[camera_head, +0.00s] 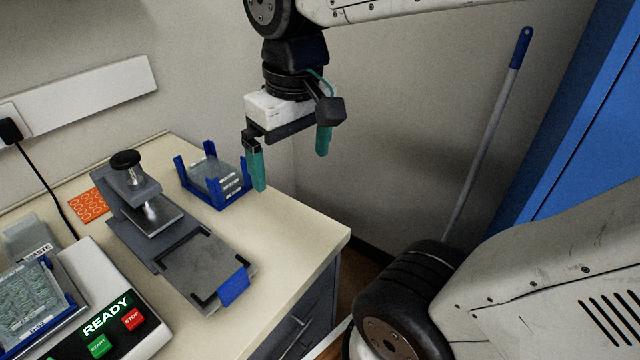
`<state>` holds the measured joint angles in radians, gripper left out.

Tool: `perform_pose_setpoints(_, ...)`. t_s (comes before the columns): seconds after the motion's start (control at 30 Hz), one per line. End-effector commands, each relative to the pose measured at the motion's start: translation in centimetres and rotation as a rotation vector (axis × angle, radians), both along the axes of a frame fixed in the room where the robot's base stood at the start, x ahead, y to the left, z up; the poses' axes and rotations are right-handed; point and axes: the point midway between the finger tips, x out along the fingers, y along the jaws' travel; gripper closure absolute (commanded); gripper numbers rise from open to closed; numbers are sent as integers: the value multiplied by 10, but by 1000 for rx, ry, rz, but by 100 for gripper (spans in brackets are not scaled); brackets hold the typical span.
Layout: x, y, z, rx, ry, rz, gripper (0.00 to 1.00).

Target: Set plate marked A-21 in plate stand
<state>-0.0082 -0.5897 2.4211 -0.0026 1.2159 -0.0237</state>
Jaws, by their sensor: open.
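My gripper (290,155) hangs open and empty, its two teal fingers pointing down near the bench's back right edge. A blue holder with upright corner posts (182,171), which looks like the plate stand, is on the bench just left of the gripper. Clear plates (214,174) with small white labels sit in it; the labels are too small to read. The left finger is close to the stand's right side in the picture; I cannot tell the gap. Another clear plate (33,300) lies at the far left in a blue-edged frame, its tag hard to read. I cannot make out A-21 anywhere.
A grey press (145,190) with a black knob and flat bed (203,268) with a blue tab stands mid-bench. A white device (95,275) reads READY, with START and STOP buttons. An orange mat (89,204) lies behind. The bench's right corner is bare.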

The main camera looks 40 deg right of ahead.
Motion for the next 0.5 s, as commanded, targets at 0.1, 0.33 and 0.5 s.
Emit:
perform_pose_setpoints(0.1, -33, -2, -13, 1, -15, -19, 1)
perform_pose_setpoints(0.33, -56, -3, -27, 2, -20, -35, 1)
perform_pose_setpoints(0.5, -56, -3, -27, 2, -20, -35, 1)
